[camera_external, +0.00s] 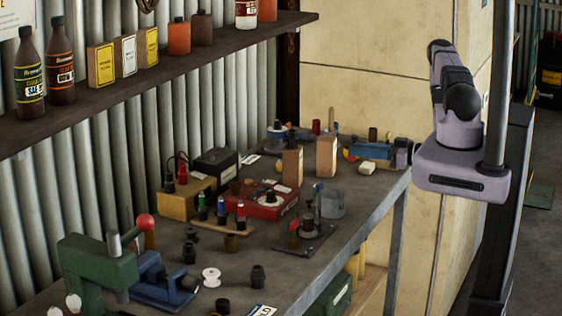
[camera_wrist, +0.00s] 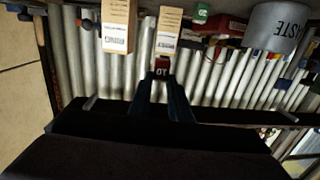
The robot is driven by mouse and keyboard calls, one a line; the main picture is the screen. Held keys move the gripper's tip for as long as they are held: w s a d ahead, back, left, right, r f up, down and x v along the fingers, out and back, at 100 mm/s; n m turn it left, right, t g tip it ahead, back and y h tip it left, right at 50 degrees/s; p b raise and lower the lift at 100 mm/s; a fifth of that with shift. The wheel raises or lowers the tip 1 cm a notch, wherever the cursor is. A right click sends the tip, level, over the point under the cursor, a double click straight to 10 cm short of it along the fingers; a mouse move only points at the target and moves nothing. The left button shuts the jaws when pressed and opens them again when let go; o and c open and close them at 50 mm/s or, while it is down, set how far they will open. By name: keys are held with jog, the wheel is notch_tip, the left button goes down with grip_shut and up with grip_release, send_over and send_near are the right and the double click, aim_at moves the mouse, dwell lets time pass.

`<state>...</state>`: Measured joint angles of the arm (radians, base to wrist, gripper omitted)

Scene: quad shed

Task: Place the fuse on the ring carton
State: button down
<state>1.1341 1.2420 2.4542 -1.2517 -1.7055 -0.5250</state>
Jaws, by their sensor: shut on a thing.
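In the wrist view my gripper (camera_wrist: 164,80) has its dark fingers shut on the fuse (camera_wrist: 162,72), a small dark-red piece with white marking at the fingertips. Two tan cartons with white labels, a left one (camera_wrist: 117,24) and a right one (camera_wrist: 168,28), stand beyond the fingers; the view is upside down. In the external view the tan cartons, one nearer (camera_external: 292,165) and one farther (camera_external: 326,157), stand upright on the bench. I cannot read which is the ring carton. The fuse appears apart from both. My gripper cannot be made out in the external view.
A grey tub (camera_external: 333,204) marked WASTE stands near the cartons. A red box (camera_external: 268,201), a small cream block (camera_external: 367,168) and a blue tool (camera_external: 371,150) lie around them. The shelf (camera_external: 160,70) holds bottles and boxes above the crowded bench (camera_external: 378,196).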

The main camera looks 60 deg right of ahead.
jog(key=w+d+r+y+b, duration=0.1)
jog(key=w+d+r+b, duration=0.15)
jog(key=w+r, duration=0.45)
jog(key=w+d+r+b, duration=0.2)
jog(key=w+r+b, duration=0.2)
jog(key=r, duration=0.5)
jog(key=d+f+m+h+p, duration=0.1)
jog(key=d+f, duration=0.3)
jog(key=f, duration=0.6)
jog(key=shift+w+h, duration=0.4)
jog(key=shift+h, duration=0.4)
jog(key=shift+f, duration=0.1)
jog(key=shift+f+p, duration=0.65)
jog(key=shift+f, duration=1.2)
jog(key=shift+f, duration=0.15)
